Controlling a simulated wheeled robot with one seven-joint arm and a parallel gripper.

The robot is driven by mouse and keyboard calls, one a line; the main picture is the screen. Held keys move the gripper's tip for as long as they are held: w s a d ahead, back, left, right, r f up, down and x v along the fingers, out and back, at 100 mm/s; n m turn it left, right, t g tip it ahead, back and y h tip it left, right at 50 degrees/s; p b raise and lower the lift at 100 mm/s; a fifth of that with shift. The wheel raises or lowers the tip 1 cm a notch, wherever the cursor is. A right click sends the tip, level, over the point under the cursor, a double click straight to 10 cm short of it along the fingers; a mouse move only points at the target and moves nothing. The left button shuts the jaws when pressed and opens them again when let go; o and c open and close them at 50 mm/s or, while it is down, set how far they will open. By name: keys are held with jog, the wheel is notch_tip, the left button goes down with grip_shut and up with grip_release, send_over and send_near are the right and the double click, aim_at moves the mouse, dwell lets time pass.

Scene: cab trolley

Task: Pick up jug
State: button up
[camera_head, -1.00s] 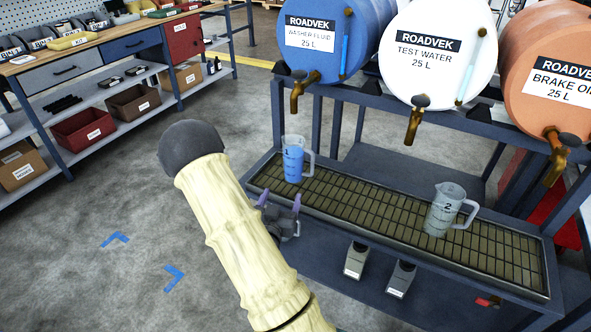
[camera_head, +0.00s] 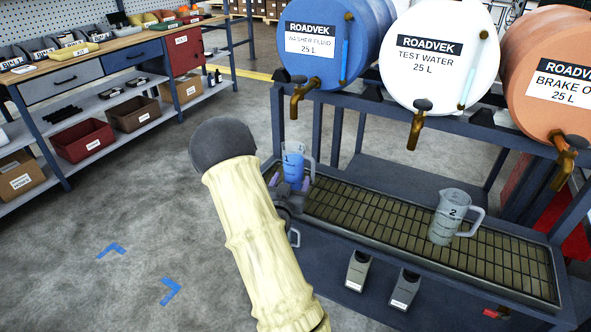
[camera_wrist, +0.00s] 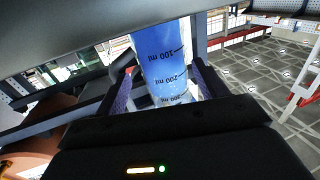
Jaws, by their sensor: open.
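A clear jug marked 1 (camera_head: 292,163) holds blue liquid and stands upright on the left end of the drip grate, under the washer fluid tap. My gripper (camera_head: 291,187) is at this jug in the head view, low on its near side. In the wrist view the jug's blue wall with ml marks (camera_wrist: 163,62) lies between the two purple-padded fingers of my gripper (camera_wrist: 160,88). The fingers are open, with gaps showing beside the jug. A second clear jug marked 2 (camera_head: 448,217), with its handle to the right, stands further right on the grate.
The drip tray (camera_head: 385,222) runs below blue (camera_head: 330,75), white (camera_head: 425,85) and orange (camera_head: 545,110) barrels with brass taps overhanging it. Two grey pedals (camera_head: 357,270) stick out in front. A workbench (camera_head: 90,60) stands back left. Floor at left is clear.

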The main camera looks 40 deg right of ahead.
aim_at(291, 175)
jog(key=shift+w+d, duration=0.1)
jog(key=x, duration=0.5)
jog(key=shift+w+r+p, duration=0.1)
jog(key=shift+r+p, duration=0.1)
jog(key=shift+p, duration=0.15)
jog(key=c, duration=0.9)
jog(key=shift+r, duration=0.1)
